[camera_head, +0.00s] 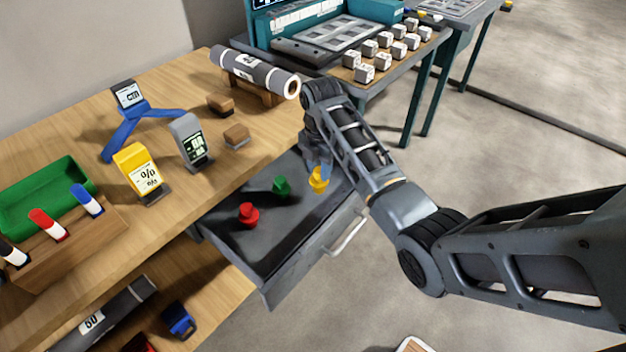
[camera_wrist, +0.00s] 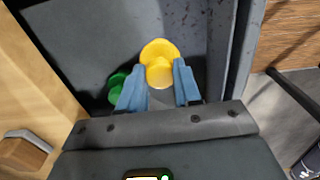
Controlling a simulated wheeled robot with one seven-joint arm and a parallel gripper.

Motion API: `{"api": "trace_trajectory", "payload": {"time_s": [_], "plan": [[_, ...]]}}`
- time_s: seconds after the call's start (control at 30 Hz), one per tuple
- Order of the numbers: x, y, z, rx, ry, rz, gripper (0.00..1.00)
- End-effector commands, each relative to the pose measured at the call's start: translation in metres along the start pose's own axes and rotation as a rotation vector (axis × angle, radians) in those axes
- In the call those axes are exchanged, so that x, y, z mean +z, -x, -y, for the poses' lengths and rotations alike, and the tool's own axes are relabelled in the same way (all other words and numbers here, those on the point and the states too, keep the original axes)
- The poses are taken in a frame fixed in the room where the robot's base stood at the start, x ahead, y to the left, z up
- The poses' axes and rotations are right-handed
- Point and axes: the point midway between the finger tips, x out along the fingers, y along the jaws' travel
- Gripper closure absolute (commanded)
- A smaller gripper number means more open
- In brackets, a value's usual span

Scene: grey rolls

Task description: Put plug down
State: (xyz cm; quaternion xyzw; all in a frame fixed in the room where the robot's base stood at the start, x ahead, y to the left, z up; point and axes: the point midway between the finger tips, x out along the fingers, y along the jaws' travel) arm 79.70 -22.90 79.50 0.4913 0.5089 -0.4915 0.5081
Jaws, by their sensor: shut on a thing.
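A yellow plug (camera_head: 318,180) is between the fingers of my gripper (camera_head: 321,158), inside the open grey drawer (camera_head: 290,245). The wrist view shows the yellow plug (camera_wrist: 160,62) between the two blue fingertips of my gripper (camera_wrist: 160,84), which is shut on it. A green plug (camera_head: 282,186) stands in the drawer to the left of it, and a red plug (camera_head: 249,214) stands further left. The green plug (camera_wrist: 117,86) is partly hidden behind a finger in the wrist view. I cannot tell whether the yellow plug touches the drawer floor.
The wooden table (camera_head: 190,215) above the drawer holds a grey roll (camera_head: 255,72) on a stand, a yellow device (camera_head: 138,170), a grey device (camera_head: 191,142) and a green bin (camera_head: 50,195). The drawer handle (camera_head: 345,234) sticks out in front. The drawer's front part is clear.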

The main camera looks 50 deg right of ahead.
Motion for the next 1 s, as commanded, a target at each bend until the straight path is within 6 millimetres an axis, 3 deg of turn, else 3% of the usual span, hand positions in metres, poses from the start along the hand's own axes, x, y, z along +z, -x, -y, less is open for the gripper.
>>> {"api": "trace_trajectory", "payload": {"time_s": [0.37,0.67,0.7,1.0], "plan": [[0.000,-0.041,0.000,-0.001,0.001,0.000,0.87],[0.000,-0.043,0.000,0.001,0.001,0.001,0.87],[0.000,-0.044,0.000,0.001,0.001,0.001,0.66],[0.000,-0.043,0.000,0.001,0.000,0.001,0.42]]}}
